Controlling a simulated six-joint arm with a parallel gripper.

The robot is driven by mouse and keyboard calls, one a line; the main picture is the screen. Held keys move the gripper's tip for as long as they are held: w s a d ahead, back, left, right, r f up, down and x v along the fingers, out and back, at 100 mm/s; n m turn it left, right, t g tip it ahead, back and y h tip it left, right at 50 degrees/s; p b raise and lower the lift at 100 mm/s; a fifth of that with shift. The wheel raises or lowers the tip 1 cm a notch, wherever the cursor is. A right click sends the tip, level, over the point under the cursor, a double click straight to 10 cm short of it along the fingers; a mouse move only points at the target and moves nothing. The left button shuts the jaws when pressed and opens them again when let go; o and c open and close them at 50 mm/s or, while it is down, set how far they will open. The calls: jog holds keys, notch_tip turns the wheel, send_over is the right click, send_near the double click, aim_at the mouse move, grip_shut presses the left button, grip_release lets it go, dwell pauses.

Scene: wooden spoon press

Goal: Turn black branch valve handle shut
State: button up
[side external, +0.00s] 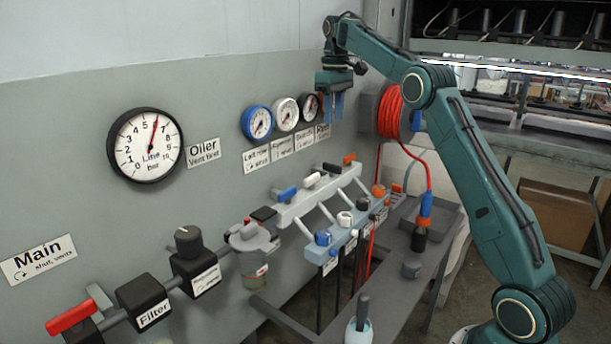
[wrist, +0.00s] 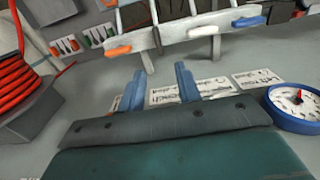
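The black branch valve handle (side external: 331,168) sits on the pale wall manifold, between a white handle (side external: 312,180) and an orange handle (side external: 349,158). My gripper (side external: 333,116) is above the manifold, close to the wall gauges, with its blue fingers pointing down. The fingers are apart and empty in the wrist view (wrist: 159,75), clear of the handles. There the manifold's orange handle (wrist: 117,50) and blue handle (wrist: 248,21) show beyond the fingertips. I cannot clearly make out the black handle in that view.
Blue-rimmed (side external: 257,123), white-rimmed (side external: 285,114) and black-rimmed (side external: 307,107) gauges are on the wall beside my gripper. A red hose reel (side external: 391,112) is just right of it. A lower blue manifold (side external: 345,232) with more knobs stands in front of the upper one.

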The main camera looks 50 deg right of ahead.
aim_at(332, 168)
jog(key=shift+w+d+f, duration=0.1)
jog(key=shift+d+f, duration=0.1)
jog(key=shift+d, duration=0.1)
jog(key=shift+f, duration=0.15)
jog(key=shift+f, duration=6.75)
grip_shut()
